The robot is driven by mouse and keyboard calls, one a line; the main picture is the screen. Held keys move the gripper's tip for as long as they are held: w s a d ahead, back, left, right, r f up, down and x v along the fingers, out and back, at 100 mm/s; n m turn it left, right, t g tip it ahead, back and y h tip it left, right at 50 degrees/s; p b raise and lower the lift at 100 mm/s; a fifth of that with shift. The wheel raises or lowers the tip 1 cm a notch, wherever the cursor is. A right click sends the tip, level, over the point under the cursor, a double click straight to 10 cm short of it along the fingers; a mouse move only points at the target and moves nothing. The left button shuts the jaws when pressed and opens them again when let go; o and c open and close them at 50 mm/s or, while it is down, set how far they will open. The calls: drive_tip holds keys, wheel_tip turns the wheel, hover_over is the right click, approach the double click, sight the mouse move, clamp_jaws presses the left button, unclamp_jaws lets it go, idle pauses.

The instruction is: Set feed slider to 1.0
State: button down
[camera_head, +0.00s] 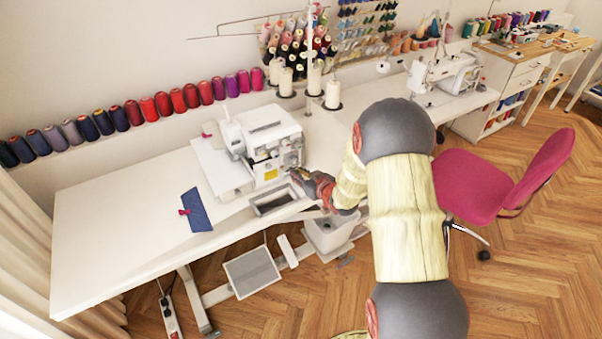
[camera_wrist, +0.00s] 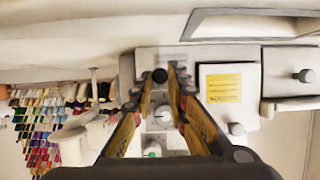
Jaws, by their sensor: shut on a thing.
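The white overlock sewing machine (camera_head: 268,140) stands on the white table, its front facing the arm. In the wrist view its front panel (camera_wrist: 250,108) appears turned on its side, with a yellow label (camera_wrist: 225,86). My gripper (camera_head: 297,174) is at the right side of the machine's front. In the wrist view my gripper (camera_wrist: 163,76) has its two fingertips on either side of a small black round knob (camera_wrist: 160,75), and it is shut on it. The knob looks like the feed slider's handle; its scale and setting are too small to read.
Pale dials (camera_wrist: 162,113), (camera_wrist: 237,128) sit close to the fingers, and another knob (camera_wrist: 305,76) is farther right. White thread cones (camera_head: 332,92) stand behind. A blue cloth (camera_head: 196,210) lies left.

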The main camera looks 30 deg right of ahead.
drive_tip(key=shift+a, duration=0.95)
drive_tip(key=shift+d, duration=0.2)
drive_tip(key=c, duration=1.7)
unclamp_jaws()
drive_tip(key=shift+c, duration=0.2)
drive_tip(key=shift+s, duration=0.1)
drive_tip(key=v, duration=1.2)
